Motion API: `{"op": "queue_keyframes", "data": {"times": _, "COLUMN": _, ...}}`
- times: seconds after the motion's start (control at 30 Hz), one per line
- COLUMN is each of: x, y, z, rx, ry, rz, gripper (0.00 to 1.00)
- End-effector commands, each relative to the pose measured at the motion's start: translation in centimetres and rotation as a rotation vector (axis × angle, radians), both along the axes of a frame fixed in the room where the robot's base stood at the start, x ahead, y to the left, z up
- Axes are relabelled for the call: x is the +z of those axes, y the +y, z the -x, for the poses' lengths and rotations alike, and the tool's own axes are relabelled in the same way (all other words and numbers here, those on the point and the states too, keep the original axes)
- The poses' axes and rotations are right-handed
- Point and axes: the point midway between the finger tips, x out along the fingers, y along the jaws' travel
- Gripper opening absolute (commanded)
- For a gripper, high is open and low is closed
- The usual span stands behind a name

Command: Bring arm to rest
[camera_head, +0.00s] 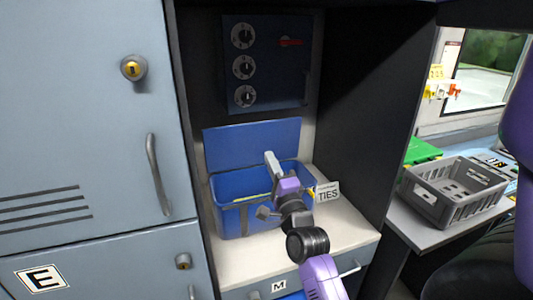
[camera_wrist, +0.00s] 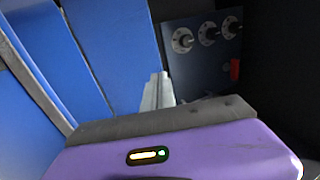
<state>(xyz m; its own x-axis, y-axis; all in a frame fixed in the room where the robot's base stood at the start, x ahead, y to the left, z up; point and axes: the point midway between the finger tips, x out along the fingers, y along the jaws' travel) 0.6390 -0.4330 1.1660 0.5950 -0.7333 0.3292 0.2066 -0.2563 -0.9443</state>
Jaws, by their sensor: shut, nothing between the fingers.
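My gripper (camera_head: 271,160) reaches into the recess between the cabinets, over the open blue box (camera_head: 232,220). Its fingers are together and empty, pointing up and away toward the box's raised blue lid (camera_head: 252,145). In the wrist view, the shut fingers (camera_wrist: 157,92) stand in front of the blue surface, with the dial panel behind. My purple arm comes in from the lower right of the head view. The gripper hides part of the box's inside.
A dark blue panel with three dials (camera_head: 265,65) is on the recess's back wall. A small "TIES" sign (camera_head: 328,192) stands right of the box. A grey locker (camera_head: 85,120) is at left. A dark partition (camera_head: 375,110) separates the recess from a grey basket (camera_head: 455,195) at right.

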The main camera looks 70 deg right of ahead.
Motion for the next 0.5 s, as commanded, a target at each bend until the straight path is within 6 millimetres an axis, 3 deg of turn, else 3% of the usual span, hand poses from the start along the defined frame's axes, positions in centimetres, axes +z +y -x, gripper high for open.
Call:
{"op": "queue_keyframes", "data": {"times": 0.2, "x": -0.18, "y": 1.30, "z": 1.13, "rx": -0.001, "ry": -0.001, "rz": 0.001, "gripper": 0.00}}
{"op": "queue_keyframes", "data": {"times": 0.5, "x": -0.17, "y": 1.44, "z": 1.21, "rx": -0.003, "ry": 0.004, "rz": 0.004, "gripper": 0.00}}
